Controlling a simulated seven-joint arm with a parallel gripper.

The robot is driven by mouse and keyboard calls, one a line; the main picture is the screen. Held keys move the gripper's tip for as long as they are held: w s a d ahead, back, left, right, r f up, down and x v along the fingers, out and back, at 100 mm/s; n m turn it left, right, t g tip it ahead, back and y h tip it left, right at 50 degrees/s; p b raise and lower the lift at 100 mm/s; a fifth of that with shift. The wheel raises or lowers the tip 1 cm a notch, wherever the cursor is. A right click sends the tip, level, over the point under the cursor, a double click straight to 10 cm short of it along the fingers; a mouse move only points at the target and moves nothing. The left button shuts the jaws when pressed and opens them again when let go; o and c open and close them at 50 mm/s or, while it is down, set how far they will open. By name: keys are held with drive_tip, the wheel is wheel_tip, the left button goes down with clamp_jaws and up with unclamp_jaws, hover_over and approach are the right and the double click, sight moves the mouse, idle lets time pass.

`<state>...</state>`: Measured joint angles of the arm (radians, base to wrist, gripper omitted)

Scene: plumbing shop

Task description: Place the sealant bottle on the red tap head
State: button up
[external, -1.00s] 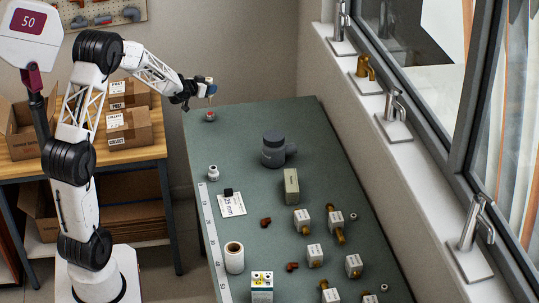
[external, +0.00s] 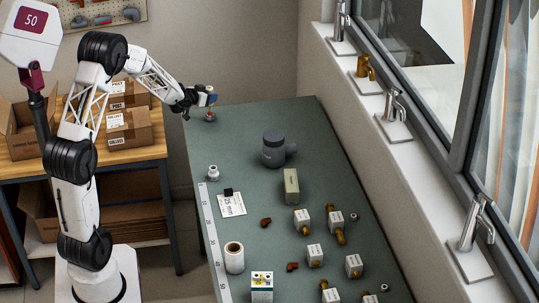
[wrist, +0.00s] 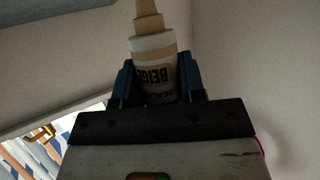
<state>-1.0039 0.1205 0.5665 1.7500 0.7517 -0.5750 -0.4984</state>
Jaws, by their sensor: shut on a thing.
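The sealant bottle (wrist: 155,70), white and beige with a stepped beige nozzle and "BEIGE" lettering, is between the blue fingers of my gripper (wrist: 160,85). In the external view the bottle (external: 211,101) is small and appears to have its nozzle downward. My gripper (external: 207,97) is shut on it above the far left corner of the table. The tap head does not show in the wrist view.
The green table (external: 240,140) is clear around that corner. A dark grey fitting (external: 274,150) stands to the right. Taps line the windowsill (external: 425,165).

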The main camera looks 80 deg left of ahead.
drive_tip(key=o, duration=1)
drive_tip(key=shift+r, duration=0.15)
drive_tip(key=shift+s+d+r, duration=0.2)
drive_tip(key=shift+s+d, duration=0.05)
drive_tip(key=shift+s, duration=0.1)
drive_tip(key=shift+v, duration=3.3)
